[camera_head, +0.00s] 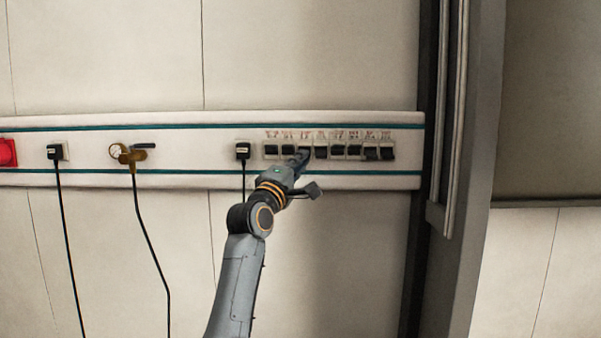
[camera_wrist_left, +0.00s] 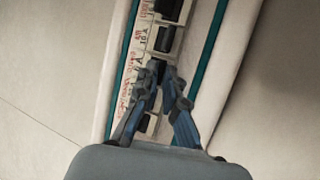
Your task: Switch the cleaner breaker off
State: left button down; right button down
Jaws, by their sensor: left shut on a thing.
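A row of several dark breaker switches (camera_head: 337,151) sits on the white wall rail, with small red labels above that are too small to read. My left gripper (camera_head: 301,157) reaches up to the third switch from the left. In the left wrist view, the fingertips (camera_wrist_left: 163,74) come together at one switch and are shut on it, hiding most of it. Other switches show above it (camera_wrist_left: 164,39) and below it (camera_wrist_left: 147,122). I cannot read which one is the cleaner breaker. The two rightmost switches (camera_head: 379,153) look lower than their neighbours. My right gripper is not in view.
Left along the rail are a black plug (camera_head: 243,150) with a cable, a brass gauge valve (camera_head: 127,153) with a hose, another plug (camera_head: 55,152) and a red box (camera_head: 7,153). A dark grey post (camera_head: 470,170) stands right of the rail.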

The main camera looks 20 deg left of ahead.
pick_arm(q)
jog(key=shift+f+h, duration=0.1)
jog(key=shift+h, duration=0.2)
jog(key=c, duration=1.5)
grip_release()
jog(key=shift+o, duration=0.2)
jog(key=v, duration=1.2)
jog(key=shift+f, duration=0.15)
jog(key=shift+w+d, duration=0.1)
